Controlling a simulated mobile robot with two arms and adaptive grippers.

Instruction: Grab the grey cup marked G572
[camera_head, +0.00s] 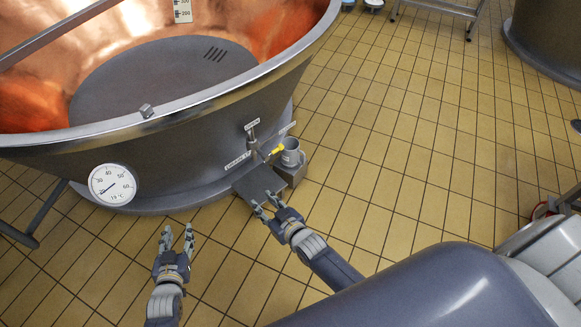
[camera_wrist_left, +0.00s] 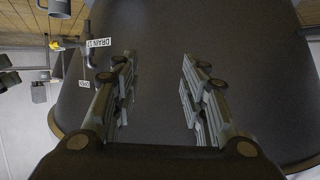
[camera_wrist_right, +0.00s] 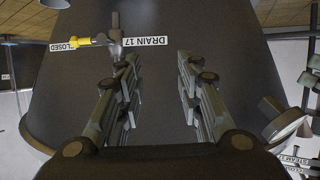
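A small grey cup (camera_head: 290,156) stands upright at the foot of the copper vat, beside the yellow-handled drain valve. Its marking is too small to read. A grey cylinder at the top edge of the left wrist view (camera_wrist_left: 60,8) and right wrist view (camera_wrist_right: 55,3) may be this cup, cut off by the frame. My right gripper (camera_head: 266,203) is open and empty, to the lower left of the cup and apart from it. My left gripper (camera_head: 178,236) is open and empty, further left in front of the vat.
The vat (camera_head: 200,117) with its dial thermometer (camera_head: 112,185) fills the left. The yellow valve handle (camera_head: 277,150) and drain label (camera_wrist_right: 152,41) are close to the cup. A flat dark plate (camera_head: 257,187) lies below the valve.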

